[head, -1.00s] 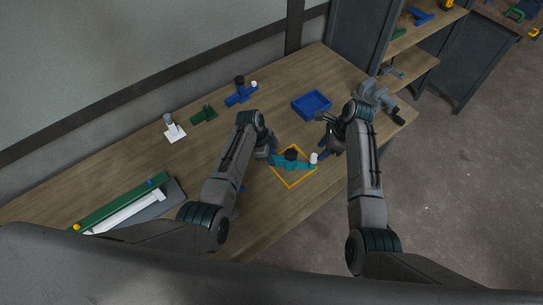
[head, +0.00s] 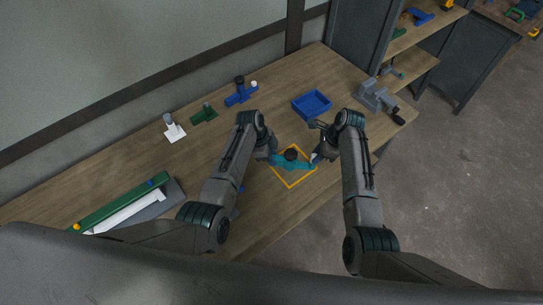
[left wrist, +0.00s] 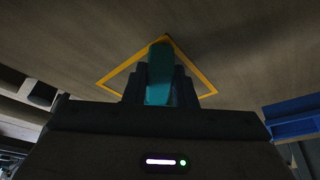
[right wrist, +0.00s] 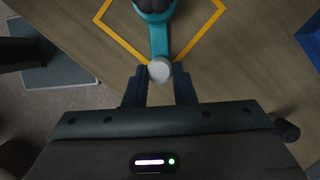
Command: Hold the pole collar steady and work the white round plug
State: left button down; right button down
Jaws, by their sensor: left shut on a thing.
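The teal pole collar (head: 290,163) with a black round part on top lies inside the yellow square outline on the bench. My left gripper (head: 272,157) is shut on the collar's left end; the left wrist view shows the teal arm (left wrist: 159,75) between its fingers. The white round plug (right wrist: 160,70) sits at the end of the collar's other arm. My right gripper (right wrist: 160,78) is open at the plug, with a finger on each side and narrow gaps. In the head view my right gripper (head: 316,156) mostly hides the plug.
A blue tray (head: 311,104) stands behind the outline and a grey vise (head: 376,96) at the right. Blue, green and white fittings stand along the back left. A green and white assembly (head: 125,205) lies at the left. The bench between is clear.

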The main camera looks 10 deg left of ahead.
pick_arm(q)
jog(key=shift+s+f, duration=0.3)
jog(key=shift+f, duration=0.05)
pick_arm(e)
jog(key=shift+r, duration=2.8)
pick_arm(q)
jog(key=c, duration=1.1)
grip_release()
jog(key=shift+w, duration=0.1)
jog(key=shift+c, duration=0.2)
jog(key=shift+o, duration=0.2)
jog(key=shift+w+r, duration=0.1)
jog(key=shift+w, duration=0.1)
jog(key=shift+a+r, duration=0.15)
jog(key=shift+r, duration=0.35)
jog(key=v, duration=1.1)
pick_arm(e)
jog(key=d+r, duration=0.6)
